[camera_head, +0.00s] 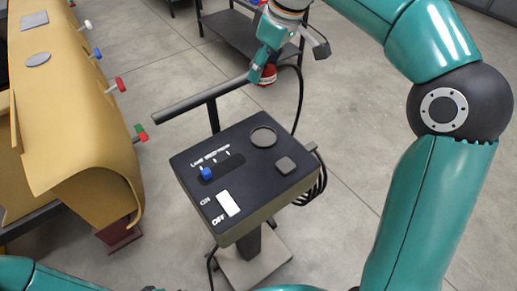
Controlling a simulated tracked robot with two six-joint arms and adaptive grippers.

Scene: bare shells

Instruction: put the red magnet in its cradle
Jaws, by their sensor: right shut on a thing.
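My right gripper (264,73) is at the upper middle, pointing down, in front of the far end of a black bar. It is shut on the red magnet (267,80), a rounded red thing with a pale band, which shows just below the fingers and is partly hidden by them. I cannot tell whether gripper or magnet touches the bar. I cannot make out the magnet's cradle. My left gripper is out of view; only a part of my left arm shows at the bottom left.
A control box (215,215) on a post stands in the middle, with the black bar (190,104) behind it and cables at its right. A tan shell (60,120) at left carries several coloured knobs. A dark low table (236,30) stands behind. Floor at right is clear.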

